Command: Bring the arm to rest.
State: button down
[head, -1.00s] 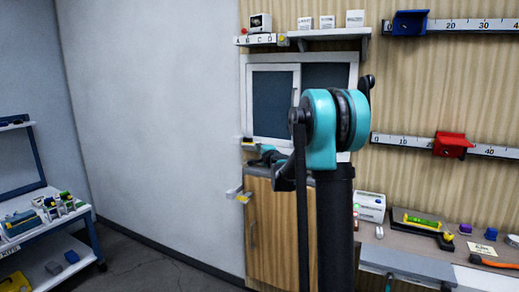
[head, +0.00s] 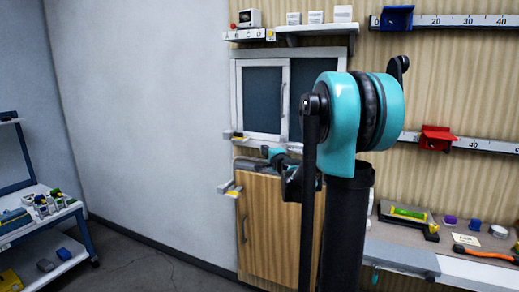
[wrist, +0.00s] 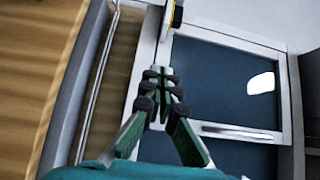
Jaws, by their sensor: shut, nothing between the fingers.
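My arm (head: 344,110) stands up in the right middle of the head view, with its large teal joint in front of the wall and cupboard. Its far part (head: 275,154) lies low beside the cupboard, and I cannot make out the fingers there. In the wrist view my gripper (wrist: 163,76) shows from behind, its green and black fingers closed together with nothing between them. Beyond the fingers is the white-framed cabinet with dark panels (wrist: 215,80); I cannot tell the distance to it.
The window-like cabinet (head: 262,98) is above a wooden cupboard (head: 268,225). A shelf (head: 300,30) is over it. A workbench with a level (head: 409,213) and small items is at right. A blue-framed cart (head: 85,245) stands at left. The floor between is clear.

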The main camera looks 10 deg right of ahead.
jog(key=s+a+f+n+g+y, duration=0.1)
jog(key=s+a+f+n+g, duration=0.2)
jog(key=s+a+f+n, duration=0.45)
jog(key=s+a+f+n+g+y, duration=0.25)
jog(key=s+f+g, duration=0.2)
jog(key=s, duration=0.65)
jog(key=s+d+f+n+g+h, duration=0.3)
jog(key=s+d+f, duration=0.2)
jog(key=s+f, duration=0.3)
jog(key=s+d+f+n+g+h, duration=0.2)
jog(key=s+f, duration=0.6)
jog(key=s, duration=0.6)
jog(key=d+g+h, duration=0.1)
jog(key=d+h, duration=0.1)
jog(key=shift+s+d+f+n, duration=0.35)
jog(key=shift+s+f+n, duration=0.05)
